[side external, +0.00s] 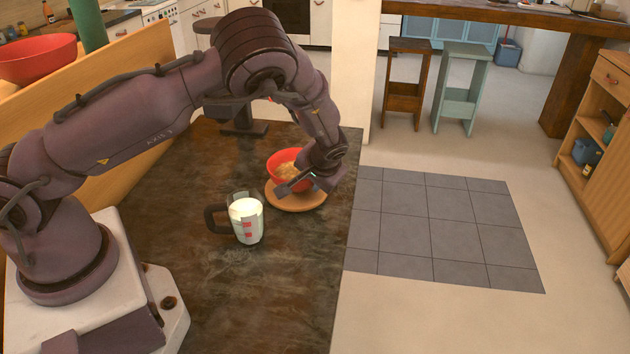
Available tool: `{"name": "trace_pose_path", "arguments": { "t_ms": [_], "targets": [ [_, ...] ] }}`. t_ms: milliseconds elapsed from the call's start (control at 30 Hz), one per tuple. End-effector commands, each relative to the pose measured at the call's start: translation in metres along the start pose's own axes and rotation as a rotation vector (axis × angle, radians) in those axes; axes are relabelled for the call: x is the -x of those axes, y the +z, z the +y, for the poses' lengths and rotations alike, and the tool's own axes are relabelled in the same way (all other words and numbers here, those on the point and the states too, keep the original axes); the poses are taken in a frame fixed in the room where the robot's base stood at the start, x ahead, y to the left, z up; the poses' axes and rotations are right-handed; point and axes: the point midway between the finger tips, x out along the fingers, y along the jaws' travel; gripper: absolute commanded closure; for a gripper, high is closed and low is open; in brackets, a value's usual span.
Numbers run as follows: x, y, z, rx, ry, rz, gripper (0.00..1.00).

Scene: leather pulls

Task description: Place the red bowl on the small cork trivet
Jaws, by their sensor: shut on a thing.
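The red bowl (274,158) holds something pale and yellowish. It is at the round cork trivet (298,205), over its back-left part in the side external view. I cannot tell whether the bowl's base touches the trivet. My gripper (300,185) is at the bowl's front-right side, shut on the bowl, likely at its rim. The wrist and fingers hide the bowl's right side and part of the trivet.
A glass measuring jug of milk (246,220) with a dark handle stands just left of the trivet. A larger red bowl (38,58) sits far left behind a wooden panel (120,150). The dark tabletop (270,305) is clear in front; its right edge is near the trivet.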

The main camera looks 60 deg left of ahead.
Motion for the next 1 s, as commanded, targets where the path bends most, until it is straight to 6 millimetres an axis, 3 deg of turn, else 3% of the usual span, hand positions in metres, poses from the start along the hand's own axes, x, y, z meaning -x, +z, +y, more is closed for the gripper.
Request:
{"name": "trace_pose_path", "arguments": {
  "t_ms": [467, 500, 567, 867, 1000],
  "targets": [
    [-0.009, 0.002, 0.004, 0.001, 0.0, 0.003, 1.0],
    [-0.009, 0.002, 0.004, 0.002, 0.001, 0.002, 0.73],
    [-0.008, 0.002, 0.004, 0.002, 0.001, 0.002, 0.59],
    [-0.007, 0.002, 0.004, 0.002, 0.001, 0.002, 0.57],
    [0.005, 0.001, 0.003, 0.001, 0.001, 0.003, 0.57]
  ]
}}
